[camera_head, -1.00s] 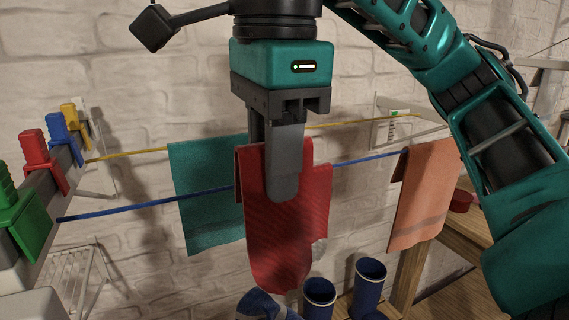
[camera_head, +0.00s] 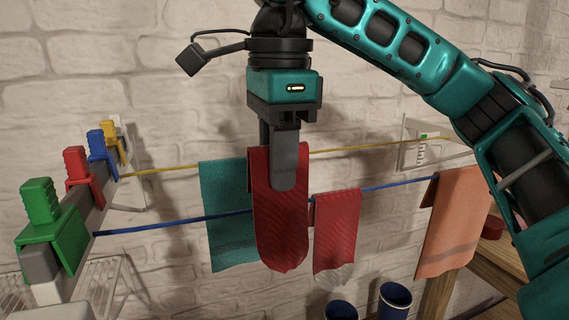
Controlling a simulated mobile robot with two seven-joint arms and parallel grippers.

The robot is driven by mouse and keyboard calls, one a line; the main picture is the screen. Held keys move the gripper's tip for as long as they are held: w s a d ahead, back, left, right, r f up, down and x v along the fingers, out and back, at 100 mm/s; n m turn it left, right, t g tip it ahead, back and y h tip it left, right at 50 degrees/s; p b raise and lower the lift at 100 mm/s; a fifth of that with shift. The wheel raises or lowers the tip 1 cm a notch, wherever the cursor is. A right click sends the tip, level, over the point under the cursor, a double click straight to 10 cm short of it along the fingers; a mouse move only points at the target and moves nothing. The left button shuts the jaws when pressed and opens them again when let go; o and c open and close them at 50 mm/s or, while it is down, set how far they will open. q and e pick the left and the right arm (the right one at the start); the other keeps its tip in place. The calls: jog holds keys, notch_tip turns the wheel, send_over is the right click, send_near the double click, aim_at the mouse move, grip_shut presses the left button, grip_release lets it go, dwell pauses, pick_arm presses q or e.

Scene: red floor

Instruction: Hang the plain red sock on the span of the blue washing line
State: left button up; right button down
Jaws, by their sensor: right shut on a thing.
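My right gripper (camera_head: 280,185) is shut on the plain red sock (camera_head: 281,235), gripping its upper part from above. The sock hangs down from the fingers, ribbed and red to its lower end. The blue washing line (camera_head: 155,227) runs from the left rail to the right and passes behind the held sock. I cannot tell whether the sock touches the line. A second red sock (camera_head: 336,225) with a pale toe hangs over the blue line just right of the held one. My left gripper is not in view.
A teal cloth (camera_head: 225,190) hangs on the yellow line (camera_head: 165,171) behind. An orange cloth (camera_head: 455,220) hangs on the blue line at right. Coloured clips (camera_head: 78,180) sit on the left rail. Blue boots (camera_head: 394,298) stand below. The blue line is bare left of the teal cloth.

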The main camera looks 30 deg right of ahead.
aim_at(277, 211)
jog(key=shift+w+f, duration=0.25)
jog(key=shift+f, duration=0.05)
notch_tip(277, 211, down, 4)
jog(key=b, duration=0.3)
jog(key=shift+b, duration=0.35)
jog(key=shift+f+b, duration=0.75)
jog(key=shift+f, duration=0.5)
jog(key=c, duration=0.8)
grip_release()
